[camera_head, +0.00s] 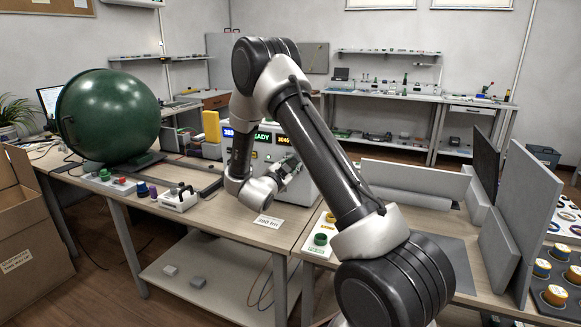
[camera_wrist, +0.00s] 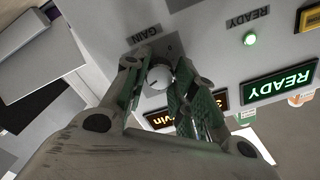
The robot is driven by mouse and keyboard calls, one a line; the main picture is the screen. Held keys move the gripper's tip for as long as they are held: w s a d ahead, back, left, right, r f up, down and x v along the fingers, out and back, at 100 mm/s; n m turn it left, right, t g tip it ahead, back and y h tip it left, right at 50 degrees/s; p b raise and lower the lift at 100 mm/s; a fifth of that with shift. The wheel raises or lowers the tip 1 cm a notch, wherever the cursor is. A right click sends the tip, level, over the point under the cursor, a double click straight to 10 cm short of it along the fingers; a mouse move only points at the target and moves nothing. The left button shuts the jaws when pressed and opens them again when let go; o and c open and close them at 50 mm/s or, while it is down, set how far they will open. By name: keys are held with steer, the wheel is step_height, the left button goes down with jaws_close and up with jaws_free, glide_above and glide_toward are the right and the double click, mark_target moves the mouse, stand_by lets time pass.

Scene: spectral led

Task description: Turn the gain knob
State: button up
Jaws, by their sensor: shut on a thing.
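The gain knob (camera_wrist: 159,77) is a small, pale round knob with a dark pointer line. It sits on a grey instrument panel (camera_wrist: 205,42) under an upside-down GAIN label (camera_wrist: 143,35) in the wrist view. My gripper (camera_wrist: 160,84) has its two green-padded fingers on either side of the knob, shut on it. In the head view my gripper (camera_head: 288,166) is at the front of the instrument box (camera_head: 304,187). The arm hides part of the box, and the knob cannot be made out there.
A large green sphere (camera_head: 110,115) stands at the left of the bench. A small white device (camera_head: 178,199) and a paper card (camera_head: 268,221) lie near the front edge. Grey panels (camera_head: 525,215) stand at right.

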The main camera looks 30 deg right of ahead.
steer(key=shift+f, duration=0.1)
steer(key=o, duration=1)
steer(key=shift+o, duration=0.2)
steer(key=v, duration=1.2)
steer(key=shift+s, duration=0.1)
